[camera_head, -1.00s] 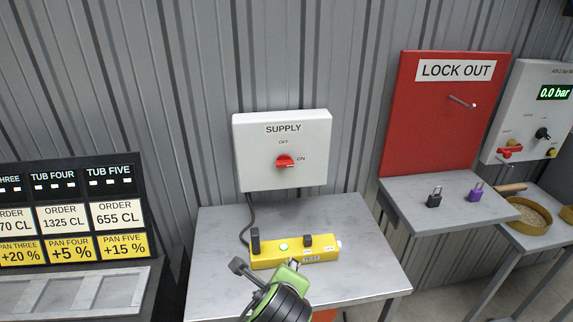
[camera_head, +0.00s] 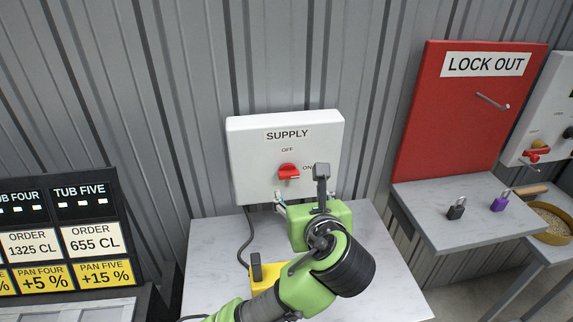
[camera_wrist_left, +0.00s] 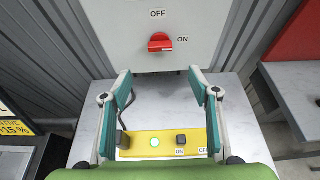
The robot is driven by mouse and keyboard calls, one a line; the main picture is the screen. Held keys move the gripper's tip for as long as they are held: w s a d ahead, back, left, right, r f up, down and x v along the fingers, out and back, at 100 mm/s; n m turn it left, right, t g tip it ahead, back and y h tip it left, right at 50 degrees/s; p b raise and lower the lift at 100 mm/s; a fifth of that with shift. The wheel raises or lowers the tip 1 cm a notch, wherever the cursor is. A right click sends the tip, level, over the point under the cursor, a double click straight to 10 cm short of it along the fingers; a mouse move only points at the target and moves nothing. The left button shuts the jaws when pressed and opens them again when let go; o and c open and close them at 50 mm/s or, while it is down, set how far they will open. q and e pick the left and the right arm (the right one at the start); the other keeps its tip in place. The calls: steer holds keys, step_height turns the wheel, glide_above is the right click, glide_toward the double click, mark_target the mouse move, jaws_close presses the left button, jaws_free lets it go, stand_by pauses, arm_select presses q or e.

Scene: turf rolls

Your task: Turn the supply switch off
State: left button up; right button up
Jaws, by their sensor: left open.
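The supply switch is a red rotary knob (camera_head: 289,172) on a white wall box (camera_head: 250,175) marked SUPPLY. OFF is printed above the knob and ON to its right. The knob lies horizontal, with its handle toward ON; it also shows in the left wrist view (camera_wrist_left: 161,42). My left gripper (camera_head: 305,197) is open and empty in front of the box, just below the knob. In the left wrist view its two fingers (camera_wrist_left: 160,74) are wide apart, and the knob appears beyond and between their tips, not touched. My right gripper is not in view.
A yellow tester (camera_wrist_left: 140,144) with a green light lies on the grey table (camera_head: 205,255) under my left gripper. A red LOCK OUT board (camera_head: 440,120) stands to the right, above a shelf with black (camera_head: 456,208) and purple (camera_head: 500,200) padlocks. Order displays (camera_head: 85,235) stand left.

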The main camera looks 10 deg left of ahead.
arm_select(q)
steer(key=p, duration=0.2)
glide_toward(290, 175)
steer(key=w, duration=0.1)
steer(key=x, duration=0.6)
steer(key=shift+a+f, duration=0.25)
steer(key=shift+a, duration=0.05)
steer(key=shift+w+a+f, duration=0.1)
steer(key=shift+w, duration=0.35)
steer(key=shift+a+f, duration=0.1)
steer(key=c, duration=1)
steer(key=shift+c, duration=0.7)
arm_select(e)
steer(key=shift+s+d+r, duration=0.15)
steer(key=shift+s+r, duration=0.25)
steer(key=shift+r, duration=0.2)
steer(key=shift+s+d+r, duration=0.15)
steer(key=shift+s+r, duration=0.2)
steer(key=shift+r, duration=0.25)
